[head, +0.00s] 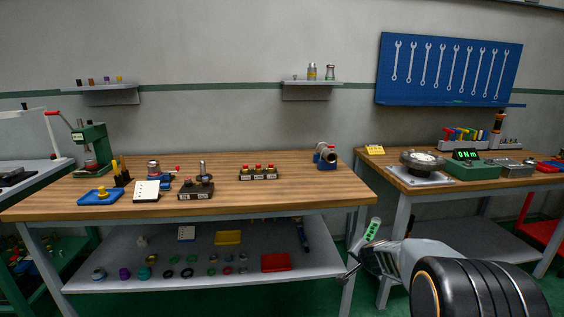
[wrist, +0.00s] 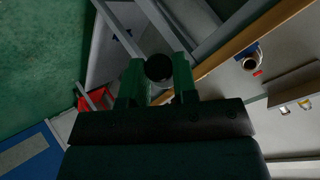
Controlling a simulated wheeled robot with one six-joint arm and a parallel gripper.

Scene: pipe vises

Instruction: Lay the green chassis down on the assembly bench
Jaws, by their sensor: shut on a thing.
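My gripper (head: 358,262) is in front of the gap between two wood-topped benches, at lower right in the head view. It is shut on the green chassis (head: 373,230), a small green piece with a pale edge that sticks up, tilted, below bench-top height in the picture. In the wrist view, green parts (wrist: 131,84) show on both sides of a dark round end; which are chassis and which are fingers is hard to tell. The middle bench (head: 290,190) and the right bench (head: 385,163) both have wooden tops; no label shows which is the assembly bench.
A blue vise (head: 326,157) stands at the middle bench's right end. The right bench holds a round turntable (head: 422,161) and a green meter (head: 470,169). Bare wood lies between.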

